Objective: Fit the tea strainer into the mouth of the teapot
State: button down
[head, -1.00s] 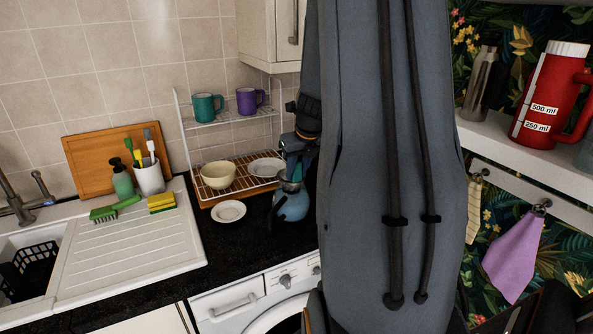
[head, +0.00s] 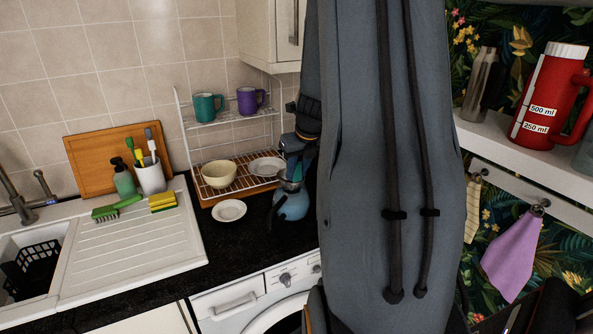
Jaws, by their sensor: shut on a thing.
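The blue teapot (head: 292,206) stands on the black worktop, right of the small white saucer; my arm covers part of its right side. The metal tea strainer (head: 288,185) is at the top of the teapot, over its mouth. My gripper (head: 294,168) points down from above and is shut on the strainer. The view is too small to tell whether the strainer sits in the mouth or hangs just above it.
A wire rack (head: 232,117) holds a teal mug (head: 207,107) and a purple mug (head: 248,101) above a cream bowl (head: 218,175) and a plate (head: 266,167). A saucer (head: 229,210) lies left of the teapot. My arm hides the worktop to the right.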

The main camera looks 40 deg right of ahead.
aim_at(298, 177)
jog(key=shift+f+b, duration=1.1)
jog(key=shift+f, duration=0.9)
jog(key=c, duration=1.3)
grip_release()
jog(key=shift+c, duration=0.2)
jog(key=shift+b+v, duration=0.55)
jog(key=shift+v, duration=3.35)
